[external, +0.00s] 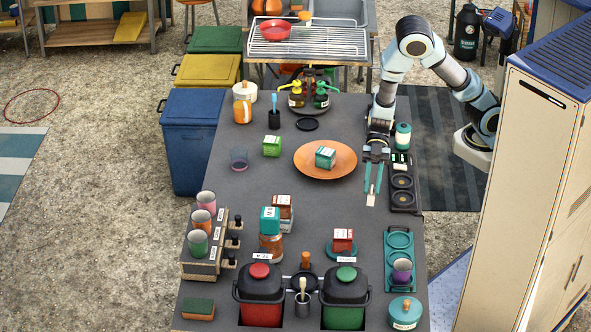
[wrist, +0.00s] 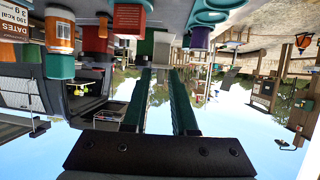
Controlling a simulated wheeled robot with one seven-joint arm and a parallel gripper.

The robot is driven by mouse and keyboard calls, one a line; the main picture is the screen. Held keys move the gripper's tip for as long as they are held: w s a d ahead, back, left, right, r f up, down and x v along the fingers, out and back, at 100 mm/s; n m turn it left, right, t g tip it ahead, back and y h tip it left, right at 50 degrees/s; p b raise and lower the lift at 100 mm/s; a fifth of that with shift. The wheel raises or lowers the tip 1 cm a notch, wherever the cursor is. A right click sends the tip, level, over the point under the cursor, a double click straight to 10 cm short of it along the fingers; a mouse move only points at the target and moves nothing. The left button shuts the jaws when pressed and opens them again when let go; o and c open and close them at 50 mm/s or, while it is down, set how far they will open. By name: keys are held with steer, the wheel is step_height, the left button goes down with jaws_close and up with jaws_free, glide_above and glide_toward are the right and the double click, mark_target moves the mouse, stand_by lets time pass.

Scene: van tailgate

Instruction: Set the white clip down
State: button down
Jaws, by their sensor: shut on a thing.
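The white clip (external: 371,200) is a small pale piece at the tips of my gripper (external: 373,186) in the external view. My gripper points down with its two teal fingers shut on the clip. It is over the right part of the dark grey table (external: 330,212), left of a black tray with round wells (external: 402,197). I cannot tell whether the clip touches the table top. In the wrist view, the gripper's fingers (wrist: 158,72) reach away from the camera, with a pale grey-white piece (wrist: 161,50) between their tips, probably the clip.
An orange plate (external: 305,163) with a teal-and-white box stands left of my gripper. A teal tray (external: 399,240) with a purple cup lies in front on the right. A red box (external: 343,238) sits on a teal dish. Bare table lies between them.

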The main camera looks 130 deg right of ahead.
steer(key=shift+w+d+r, duration=0.2)
steer(key=shift+w+r, duration=0.1)
steer(key=w+d+r+m+t+h+p, duration=0.1)
steer(key=w+d+r+m+t+h, duration=0.15)
steer(key=w+d+m+h, duration=0.85)
steer(key=s+d+f+m+g+h, duration=0.1)
steer(key=d+m+g+h, duration=0.1)
steer(key=d, duration=0.4)
steer(key=s+d+f+m+g+h+p, duration=0.1)
steer(key=s+d+m+h, duration=0.1)
steer(key=d, duration=0.4)
steer(key=m+h, duration=0.1)
steer(key=h, duration=0.1)
steer(key=shift+d+f+m+g+h, duration=0.2)
steer(key=shift+f+m+g+h, duration=0.05)
steer(key=shift+m+g+h, duration=0.1)
steer(key=shift+r, duration=0.1)
steer(key=shift+d+f+p, duration=0.2)
steer(key=shift+f+p, duration=1.2)
steer(key=shift+f, duration=3.2)
